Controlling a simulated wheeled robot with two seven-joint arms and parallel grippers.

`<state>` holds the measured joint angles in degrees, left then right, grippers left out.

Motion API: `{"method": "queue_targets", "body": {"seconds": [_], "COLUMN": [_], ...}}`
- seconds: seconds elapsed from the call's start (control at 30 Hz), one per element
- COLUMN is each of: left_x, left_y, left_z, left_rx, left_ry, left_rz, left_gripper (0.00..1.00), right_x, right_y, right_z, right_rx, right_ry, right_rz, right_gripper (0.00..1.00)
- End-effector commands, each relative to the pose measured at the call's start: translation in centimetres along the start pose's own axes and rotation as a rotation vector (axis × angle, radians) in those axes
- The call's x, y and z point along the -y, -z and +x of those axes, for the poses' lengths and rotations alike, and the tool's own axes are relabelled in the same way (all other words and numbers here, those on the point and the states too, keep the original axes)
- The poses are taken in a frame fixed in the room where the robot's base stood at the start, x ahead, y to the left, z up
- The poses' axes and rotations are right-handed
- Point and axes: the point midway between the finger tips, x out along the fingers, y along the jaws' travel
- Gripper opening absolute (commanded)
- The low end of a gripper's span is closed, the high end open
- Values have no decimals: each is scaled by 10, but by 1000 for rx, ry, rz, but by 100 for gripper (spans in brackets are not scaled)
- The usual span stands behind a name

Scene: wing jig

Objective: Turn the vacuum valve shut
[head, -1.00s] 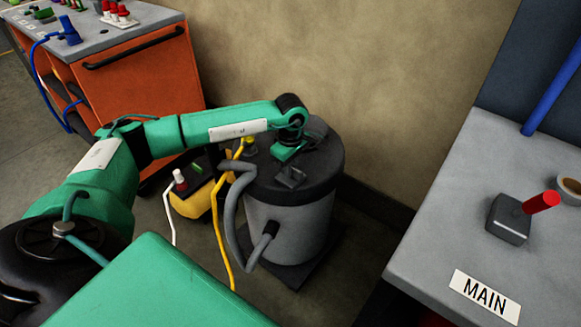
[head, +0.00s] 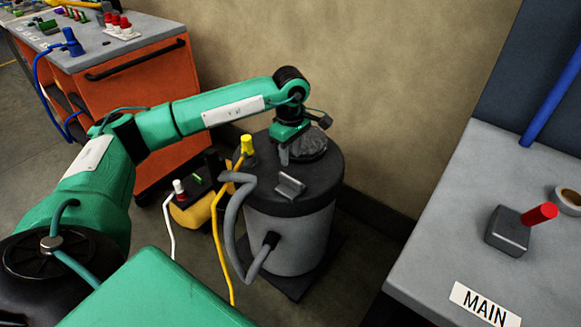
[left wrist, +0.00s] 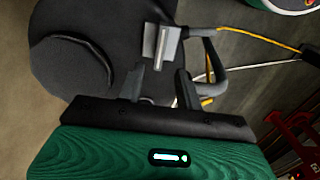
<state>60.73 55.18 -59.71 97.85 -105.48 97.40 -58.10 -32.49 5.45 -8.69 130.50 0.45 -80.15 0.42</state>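The grey drum (head: 290,235) with a dark lid (head: 265,175) stands on the floor; it looks like a vacuum unit. A grey raised bracket-like part (head: 290,186) sits on its lid, and it also shows in the left wrist view (left wrist: 160,42). I cannot tell whether this part is the valve. My left gripper (head: 287,158) points down above the lid, behind the bracket-like part. In the left wrist view its fingers (left wrist: 159,85) are apart with nothing between them. My right gripper is not in view.
A grey hose (head: 232,225) loops down the drum's left side. A yellow box (head: 193,210) with white and yellow lines stands left of it. An orange cabinet (head: 130,95) is at back left. A grey bench (head: 440,230) at right bears a red-handled block (head: 510,231) and a MAIN label (head: 485,304).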

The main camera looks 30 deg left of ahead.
Motion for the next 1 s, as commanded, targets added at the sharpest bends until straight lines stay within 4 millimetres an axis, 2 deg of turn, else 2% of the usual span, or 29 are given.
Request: {"method": "queue_targets", "body": {"seconds": [0.1,0.3,1.0], "left_x": [0,0,0], "left_y": [0,0,0], "left_z": [-21,-37,-38], "left_rx": [0,0,0], "left_ry": [-2,0,1], "left_rz": [1,0,0], "left_gripper": [35,35,35], "right_x": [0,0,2], "right_y": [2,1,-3], "right_z": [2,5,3], "right_rx": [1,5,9], "right_ry": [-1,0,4], "right_rz": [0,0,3], "right_gripper": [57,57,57]}}
